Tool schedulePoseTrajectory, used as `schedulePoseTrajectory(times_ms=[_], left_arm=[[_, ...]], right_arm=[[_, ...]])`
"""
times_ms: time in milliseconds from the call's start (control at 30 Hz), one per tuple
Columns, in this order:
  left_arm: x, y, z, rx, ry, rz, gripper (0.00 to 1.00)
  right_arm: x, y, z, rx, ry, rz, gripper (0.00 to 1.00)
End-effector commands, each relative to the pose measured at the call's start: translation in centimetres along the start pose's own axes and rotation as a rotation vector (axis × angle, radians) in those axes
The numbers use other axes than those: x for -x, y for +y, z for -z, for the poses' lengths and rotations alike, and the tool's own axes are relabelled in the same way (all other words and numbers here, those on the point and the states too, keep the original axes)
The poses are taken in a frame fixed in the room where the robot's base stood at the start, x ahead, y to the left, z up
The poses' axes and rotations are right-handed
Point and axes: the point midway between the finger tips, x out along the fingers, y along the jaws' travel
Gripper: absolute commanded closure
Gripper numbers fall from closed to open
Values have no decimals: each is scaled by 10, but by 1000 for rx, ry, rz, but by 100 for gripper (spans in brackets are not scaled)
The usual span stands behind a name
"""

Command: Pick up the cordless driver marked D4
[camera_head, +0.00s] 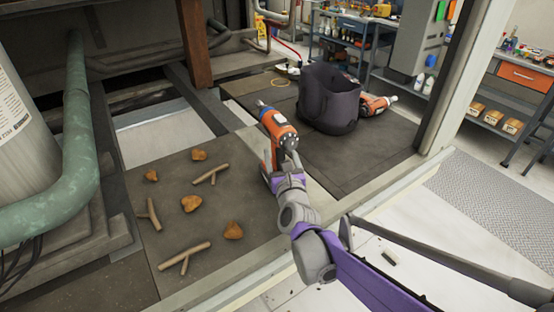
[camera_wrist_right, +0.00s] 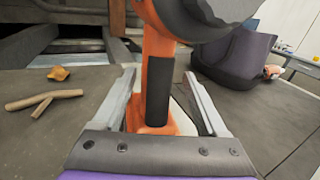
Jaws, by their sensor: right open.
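An orange and grey cordless driver (camera_head: 278,127) with a blue ring near its nose stands upright on the dark deck in the head view. No D4 mark is readable on it. My right gripper (camera_head: 279,167) is open at the driver. In the right wrist view, the driver's orange handle with its black grip (camera_wrist_right: 157,92) stands between the two open fingers of the gripper (camera_wrist_right: 157,78), with gaps on both sides. A second orange driver (camera_head: 375,104) lies partly hidden behind a dark bag. My left gripper is not in view.
The dark open bag (camera_head: 328,100) stands right of the near driver. Brown lumps (camera_head: 191,203) and forked twigs (camera_head: 184,254) lie on the deck at left. A green pipe (camera_head: 79,150) runs along the left. A post (camera_head: 455,80) and shelves (camera_head: 515,115) are at right.

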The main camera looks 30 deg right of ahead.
Motion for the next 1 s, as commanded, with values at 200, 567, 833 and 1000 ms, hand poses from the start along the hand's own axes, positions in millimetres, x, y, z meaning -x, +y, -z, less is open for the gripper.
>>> schedulePoseTrajectory(times_ms=[200,567,833,1000], left_arm=[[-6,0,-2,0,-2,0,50],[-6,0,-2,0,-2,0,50],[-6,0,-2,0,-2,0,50],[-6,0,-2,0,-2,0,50]], right_arm=[[-32,4,0,2,0,0,25],[-37,4,-1,2,0,-1,34],[-37,4,-1,2,0,-1,83],[-36,4,-1,2,0,-1,100]])
